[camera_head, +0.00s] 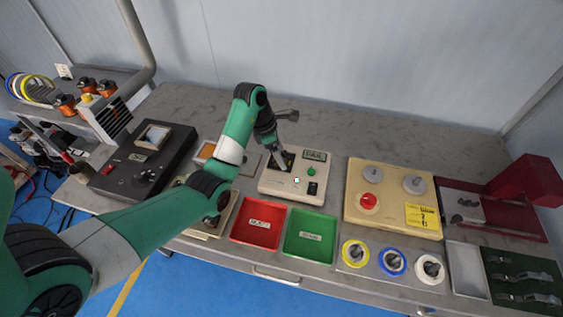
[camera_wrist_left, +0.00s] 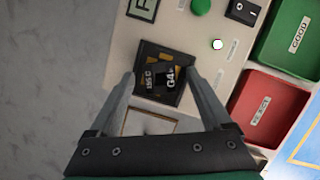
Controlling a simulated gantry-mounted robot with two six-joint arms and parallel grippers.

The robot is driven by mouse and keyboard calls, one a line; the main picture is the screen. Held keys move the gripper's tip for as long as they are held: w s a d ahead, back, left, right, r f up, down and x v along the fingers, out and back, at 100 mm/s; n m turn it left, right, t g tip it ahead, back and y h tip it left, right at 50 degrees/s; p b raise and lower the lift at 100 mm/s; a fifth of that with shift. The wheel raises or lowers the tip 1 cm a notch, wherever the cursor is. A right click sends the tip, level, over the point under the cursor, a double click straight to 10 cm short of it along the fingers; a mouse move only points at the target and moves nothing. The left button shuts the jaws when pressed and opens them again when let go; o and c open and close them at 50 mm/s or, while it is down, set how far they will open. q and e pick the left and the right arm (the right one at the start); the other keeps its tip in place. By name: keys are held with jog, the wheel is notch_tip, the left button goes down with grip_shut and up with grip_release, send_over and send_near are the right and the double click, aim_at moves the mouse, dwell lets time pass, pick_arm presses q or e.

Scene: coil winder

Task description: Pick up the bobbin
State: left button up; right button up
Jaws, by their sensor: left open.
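A small dark block with white lettering (camera_wrist_left: 163,76), which looks like the bobbin, sits in a black square nest on the cream tester box (camera_head: 296,187). The same tester box shows in the left wrist view (camera_wrist_left: 210,50). My left gripper (camera_wrist_left: 160,78) is open and points down at the nest, with one finger on each side of the block. I cannot tell whether the fingers touch it. In the head view my left gripper (camera_head: 282,160) largely hides the nest. My right gripper is not in view.
A red tray (camera_head: 258,224) and a green tray (camera_head: 310,236) stand in front of the tester. A cream panel (camera_head: 385,205) with knobs is to its right, and several wire spools (camera_head: 355,253) lie nearer the front edge. A dark machine (camera_head: 150,165) stands left.

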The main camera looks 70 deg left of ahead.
pick_arm(q)
jog(key=shift+r, duration=0.1)
jog(key=shift+c, duration=0.3)
grip_shut()
notch_tip(320, 180, up, 5)
jog(key=p, duration=0.4)
jog(key=shift+f+p, duration=0.2)
jog(key=shift+p, duration=0.15)
jog(key=s+d+r+p, duration=0.8)
jog(key=s+p, duration=0.3)
jog(key=p, duration=0.7)
jog(key=shift+s+r+p, duration=0.2)
jog(key=shift+p, duration=0.1)
